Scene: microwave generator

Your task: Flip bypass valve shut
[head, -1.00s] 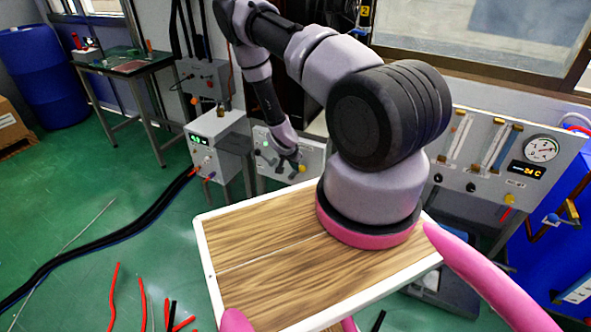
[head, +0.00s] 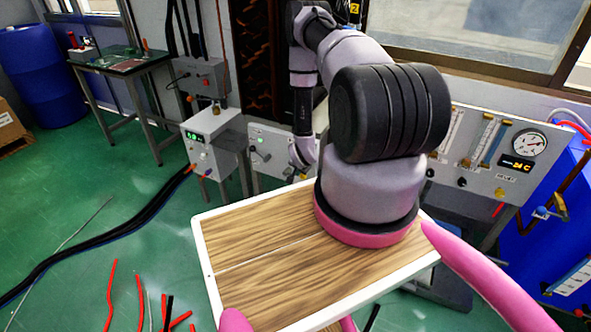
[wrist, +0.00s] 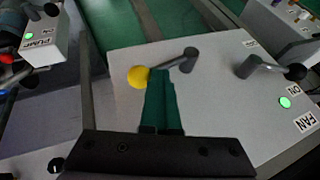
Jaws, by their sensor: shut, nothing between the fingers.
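A grey lever with a yellow ball end (wrist: 138,76) is mounted on a light grey panel (wrist: 222,100) in the wrist view. Its label is too small to read, so I cannot confirm that it is the bypass valve. My gripper (wrist: 162,74) is shut and empty, its dark green fingers overlapping the lever beside the yellow ball. I cannot tell whether they touch it. In the head view my gripper (head: 301,166) is low in front of the same panel (head: 266,138); its fingertips are not clear there.
A second lever (wrist: 262,66) with a black ball sits by a green light and the label FAN. A box labelled PUMP (wrist: 45,38) stands apart from the panel. In the head view, a gauge panel (head: 520,185) and a blue cabinet (head: 535,255) are at right.

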